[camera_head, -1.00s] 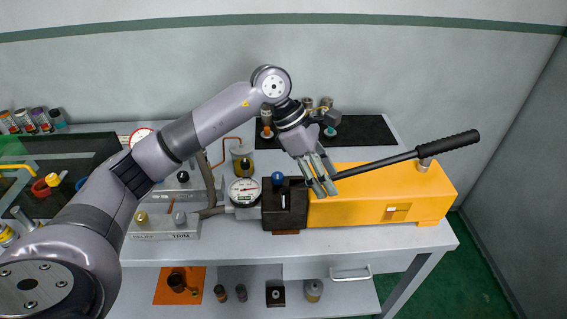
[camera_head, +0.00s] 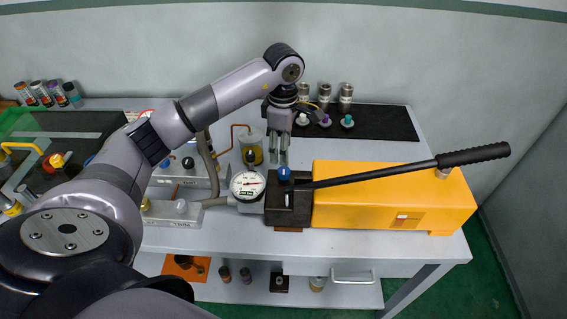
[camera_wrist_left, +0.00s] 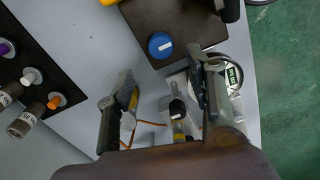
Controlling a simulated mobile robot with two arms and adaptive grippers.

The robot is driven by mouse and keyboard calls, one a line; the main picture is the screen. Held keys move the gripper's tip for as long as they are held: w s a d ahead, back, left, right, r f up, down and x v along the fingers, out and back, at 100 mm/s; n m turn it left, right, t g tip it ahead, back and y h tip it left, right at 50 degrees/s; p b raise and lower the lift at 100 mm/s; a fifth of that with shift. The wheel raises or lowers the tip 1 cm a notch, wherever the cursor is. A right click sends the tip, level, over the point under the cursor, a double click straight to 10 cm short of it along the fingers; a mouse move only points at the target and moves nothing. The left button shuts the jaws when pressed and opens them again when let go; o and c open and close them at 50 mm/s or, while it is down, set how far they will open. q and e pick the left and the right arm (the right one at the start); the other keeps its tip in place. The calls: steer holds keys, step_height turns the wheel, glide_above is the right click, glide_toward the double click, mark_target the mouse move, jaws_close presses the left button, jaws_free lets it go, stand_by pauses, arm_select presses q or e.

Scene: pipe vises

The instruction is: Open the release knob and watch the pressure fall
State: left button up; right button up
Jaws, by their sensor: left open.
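The blue knob (camera_head: 284,173), seemingly the release knob, sits on top of the black block (camera_head: 290,205) at the left end of the yellow hand pump (camera_head: 370,198). A round white pressure gauge (camera_head: 247,184) stands just left of the block; its reading is too small to tell. My left gripper (camera_head: 278,160) is open, pointing down just behind the knob. In the left wrist view the blue knob (camera_wrist_left: 160,45) lies ahead of my open fingers (camera_wrist_left: 161,75), apart from them, and one finger partly hides the gauge (camera_wrist_left: 233,78). My right gripper is not in view.
The pump's long black lever (camera_head: 473,155) reaches right over the yellow body. A jar (camera_head: 252,151) stands behind the gauge. A black mat (camera_head: 385,123) with several small cylinders lies at the back.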

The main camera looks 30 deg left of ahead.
mark_target(283, 170)
arm_select(q)
steer(key=f+p, duration=0.1)
steer(key=f, duration=0.2)
steer(key=shift+s+f, duration=0.2)
step_height(283, 170, down, 4)
steer(key=shift+w+r+p, duration=0.1)
steer(key=shift+r+p, duration=0.15)
steer(key=shift+p, duration=0.15)
steer(key=shift+f, duration=0.45)
steer(key=c, duration=1.2)
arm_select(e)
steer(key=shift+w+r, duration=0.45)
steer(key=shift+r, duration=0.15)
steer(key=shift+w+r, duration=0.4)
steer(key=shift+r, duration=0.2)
